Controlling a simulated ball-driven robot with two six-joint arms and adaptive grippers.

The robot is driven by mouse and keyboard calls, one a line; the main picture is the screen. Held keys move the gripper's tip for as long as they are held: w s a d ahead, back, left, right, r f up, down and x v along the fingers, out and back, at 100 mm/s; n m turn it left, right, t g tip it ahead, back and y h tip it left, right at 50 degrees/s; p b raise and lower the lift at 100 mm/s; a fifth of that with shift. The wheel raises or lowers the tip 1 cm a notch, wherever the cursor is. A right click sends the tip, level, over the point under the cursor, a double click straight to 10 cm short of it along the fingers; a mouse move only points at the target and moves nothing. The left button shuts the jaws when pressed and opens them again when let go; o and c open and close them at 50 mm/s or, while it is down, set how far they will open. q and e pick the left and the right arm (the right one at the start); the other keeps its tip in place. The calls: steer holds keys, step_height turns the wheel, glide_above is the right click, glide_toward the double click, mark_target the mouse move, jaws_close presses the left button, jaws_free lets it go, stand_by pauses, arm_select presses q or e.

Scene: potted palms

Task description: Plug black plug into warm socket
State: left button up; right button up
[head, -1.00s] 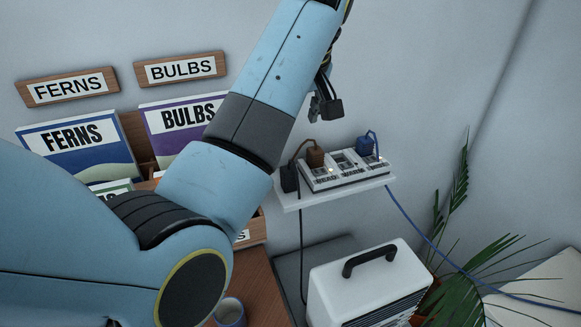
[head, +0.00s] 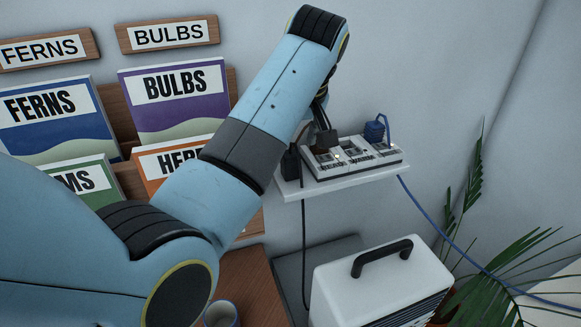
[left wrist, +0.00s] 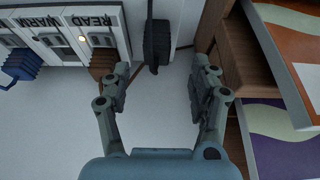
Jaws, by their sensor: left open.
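The black plug (head: 290,164) is at the left end of the white shelf, with a dark cord hanging below. In the left wrist view the black plug (left wrist: 157,42) shows ahead, between the lines of my fingers and beyond their tips. My left gripper (left wrist: 163,78) is open with nothing between its fingers; in the head view its dark fingertip (head: 327,139) is over the left part of the power strip (head: 350,158). The warm socket (head: 353,155) is in the middle and looks empty. My right gripper is in neither view.
A brown plug (left wrist: 103,66) sits by the READ label and a blue plug (head: 374,131) at the strip's right end. A white heater (head: 380,283) with a black handle stands below, a palm (head: 500,260) to the right. Book racks (head: 125,120) line the wall at left.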

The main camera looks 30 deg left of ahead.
mark_target(291, 154)
arm_select(q)
steer(key=x, duration=0.7)
steer(key=shift+w+p, duration=0.3)
steer(key=shift+w, duration=0.1)
steer(key=shift+c, duration=0.2)
steer(key=c, duration=1.2)
steer(key=shift+r, duration=0.15)
